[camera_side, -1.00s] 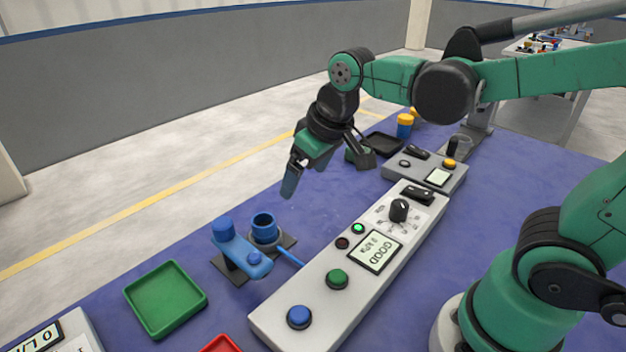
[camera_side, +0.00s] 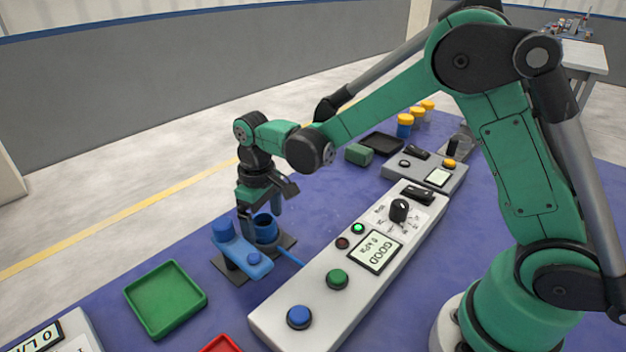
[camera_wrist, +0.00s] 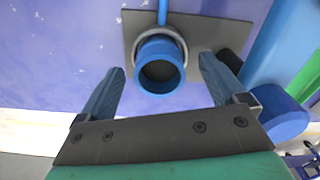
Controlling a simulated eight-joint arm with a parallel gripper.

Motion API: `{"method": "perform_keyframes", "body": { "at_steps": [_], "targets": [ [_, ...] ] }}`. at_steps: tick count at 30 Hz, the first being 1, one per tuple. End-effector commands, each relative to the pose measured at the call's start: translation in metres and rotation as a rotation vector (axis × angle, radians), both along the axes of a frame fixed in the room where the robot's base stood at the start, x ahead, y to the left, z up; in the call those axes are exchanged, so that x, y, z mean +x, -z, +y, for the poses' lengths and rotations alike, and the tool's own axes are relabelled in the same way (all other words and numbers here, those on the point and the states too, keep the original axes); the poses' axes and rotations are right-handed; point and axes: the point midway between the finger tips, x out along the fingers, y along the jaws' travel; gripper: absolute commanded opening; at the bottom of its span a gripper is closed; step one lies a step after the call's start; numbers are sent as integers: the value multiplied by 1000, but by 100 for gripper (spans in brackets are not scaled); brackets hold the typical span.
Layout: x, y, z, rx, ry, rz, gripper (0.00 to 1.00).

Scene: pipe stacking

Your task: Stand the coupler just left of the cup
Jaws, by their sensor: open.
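A blue open-topped cylinder (camera_side: 265,230), which looks like the coupler, stands upright on a dark plate beside the blue clamp fixture. In the wrist view its open end (camera_wrist: 160,47) shows within a grey ring. My gripper (camera_side: 260,212) is open above it, pointing down. In the wrist view the fingers (camera_wrist: 161,68) lie on either side of the cylinder, with gaps visible on both sides; I cannot tell how far down they reach. I cannot pick out the cup with certainty.
The blue clamp fixture (camera_side: 240,252) stands close to my gripper. A long grey control panel (camera_side: 335,285) lies to the right, a green tray (camera_side: 165,299) at front left. A green block (camera_side: 358,155), black tray (camera_side: 382,144) and yellow-topped blue cylinder (camera_side: 404,126) stand farther back.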

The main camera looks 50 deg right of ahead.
Motion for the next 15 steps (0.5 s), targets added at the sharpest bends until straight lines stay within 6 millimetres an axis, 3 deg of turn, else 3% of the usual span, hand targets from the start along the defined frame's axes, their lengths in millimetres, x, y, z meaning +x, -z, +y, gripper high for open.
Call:
{"method": "perform_keyframes", "body": {
  "at_steps": [4, 11, 15],
  "targets": [
    [0, 10, 0, 0, 0, -1, 90],
    [0, 11, 0, 0, 1, -1, 90],
    [0, 11, 0, 0, 1, -1, 53]
  ]
}}
